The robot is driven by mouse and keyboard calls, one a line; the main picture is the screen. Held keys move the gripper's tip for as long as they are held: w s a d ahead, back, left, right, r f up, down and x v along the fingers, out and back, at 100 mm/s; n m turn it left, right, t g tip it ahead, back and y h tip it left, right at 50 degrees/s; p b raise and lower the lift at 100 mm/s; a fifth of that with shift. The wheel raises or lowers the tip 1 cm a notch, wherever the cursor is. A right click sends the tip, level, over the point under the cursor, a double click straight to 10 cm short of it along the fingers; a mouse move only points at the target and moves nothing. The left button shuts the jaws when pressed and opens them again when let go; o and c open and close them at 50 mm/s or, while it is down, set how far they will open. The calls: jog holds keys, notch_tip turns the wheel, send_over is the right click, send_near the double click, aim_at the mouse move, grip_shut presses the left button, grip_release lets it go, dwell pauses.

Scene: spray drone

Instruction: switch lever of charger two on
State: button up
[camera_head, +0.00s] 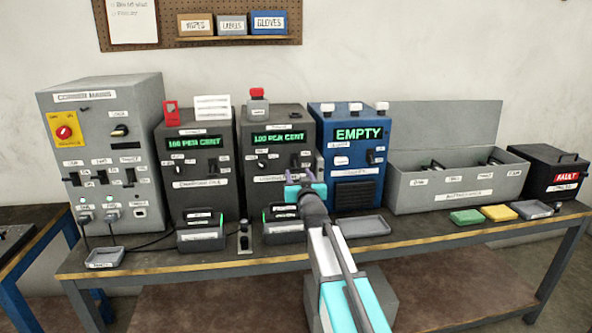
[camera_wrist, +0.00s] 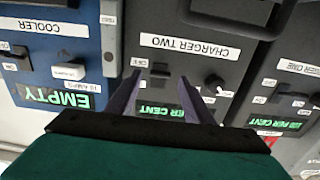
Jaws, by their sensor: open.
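Charger two (camera_head: 277,140) is the dark grey box in the middle of the bench, its green display reading 100 per cent. In the wrist view, which is upside down, its white name label (camera_wrist: 190,46) is clear. A small dark lever (camera_wrist: 160,70) sits beside a white OFF tag on its front. A dark knob (camera_wrist: 213,84) is further right. My gripper (camera_head: 301,174) is in front of charger two's lower right front. In the wrist view my gripper (camera_wrist: 160,76) is open and empty, its fingertips either side of the lever. Contact cannot be told. The display is partly hidden by a finger.
Charger one (camera_head: 196,190) stands left and the blue cooler (camera_head: 350,185) right, its display reading EMPTY. A grey cabinet (camera_head: 60,130) is far left. Cradles and a grey tray (camera_head: 356,227) lie along the front bench edge. A long open bin (camera_head: 450,195) is further right.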

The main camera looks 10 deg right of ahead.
aim_at(296, 170)
jog(key=shift+w+p, duration=0.35)
jog(key=shift+w, duration=2.1)
jog(key=c, duration=0.9)
jog(key=shift+a, duration=0.15)
jog(key=shift+c, duration=0.7)
